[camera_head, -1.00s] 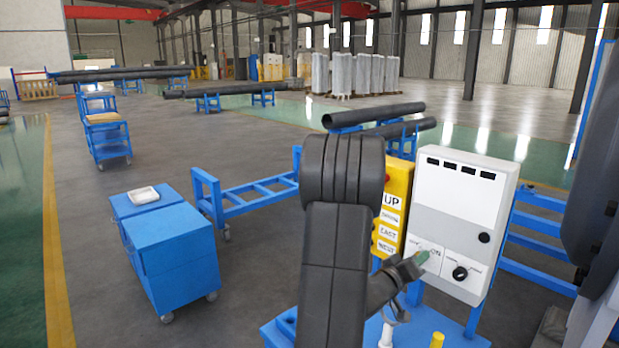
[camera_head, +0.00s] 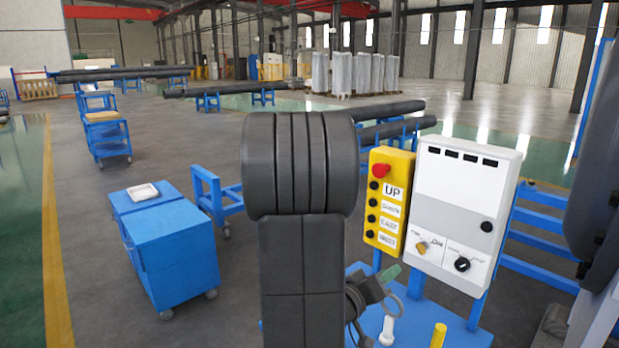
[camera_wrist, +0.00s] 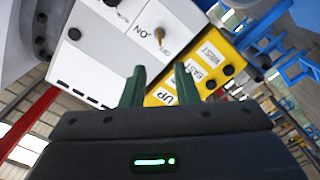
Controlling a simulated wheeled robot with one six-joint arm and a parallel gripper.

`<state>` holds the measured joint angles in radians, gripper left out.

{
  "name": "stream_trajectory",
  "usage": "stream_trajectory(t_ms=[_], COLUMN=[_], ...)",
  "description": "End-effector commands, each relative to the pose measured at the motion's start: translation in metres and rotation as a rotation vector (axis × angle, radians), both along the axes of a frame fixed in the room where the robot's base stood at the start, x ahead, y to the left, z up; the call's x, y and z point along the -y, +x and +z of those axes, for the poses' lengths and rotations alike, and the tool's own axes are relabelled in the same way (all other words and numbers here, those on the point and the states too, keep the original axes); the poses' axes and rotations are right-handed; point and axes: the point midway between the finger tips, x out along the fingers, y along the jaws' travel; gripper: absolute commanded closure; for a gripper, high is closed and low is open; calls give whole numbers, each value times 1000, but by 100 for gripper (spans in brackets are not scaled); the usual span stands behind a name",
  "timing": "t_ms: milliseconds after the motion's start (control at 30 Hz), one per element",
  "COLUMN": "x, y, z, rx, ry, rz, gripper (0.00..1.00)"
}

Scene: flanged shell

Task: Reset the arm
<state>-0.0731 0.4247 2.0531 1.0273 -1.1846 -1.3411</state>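My arm stands large in the middle of the head view. My gripper shows in the wrist view (camera_wrist: 160,88) with its two green fingers apart and nothing between them. In the head view a green fingertip (camera_head: 390,273) shows at the right of my arm, below the yellow button box; the rest of the gripper is mostly hidden. The grey control panel (camera_head: 462,200) has a yellow switch (camera_head: 422,247) and a black knob (camera_head: 462,264). The yellow button box (camera_head: 389,199) has a red button and labels including UP. Both also show in the wrist view, apart from the fingers.
A blue base (camera_head: 455,325) under the panel carries a white post (camera_head: 388,328) and a yellow post (camera_head: 438,335). A blue cabinet (camera_head: 170,255) with a white tray (camera_head: 142,193) stands at left. A large dark round part (camera_head: 598,170) is at far right. Floor further left is open.

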Motion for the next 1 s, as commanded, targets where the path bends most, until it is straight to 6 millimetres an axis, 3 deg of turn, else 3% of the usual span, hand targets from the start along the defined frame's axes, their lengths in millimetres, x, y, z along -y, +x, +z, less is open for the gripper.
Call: stream_trajectory(t_ms=[733, 1000], x=[108, 104], y=[94, 93], z=[3, -1], rx=[0, 197], ry=[-1, 172], rz=[-4, 0], gripper=[73, 73])
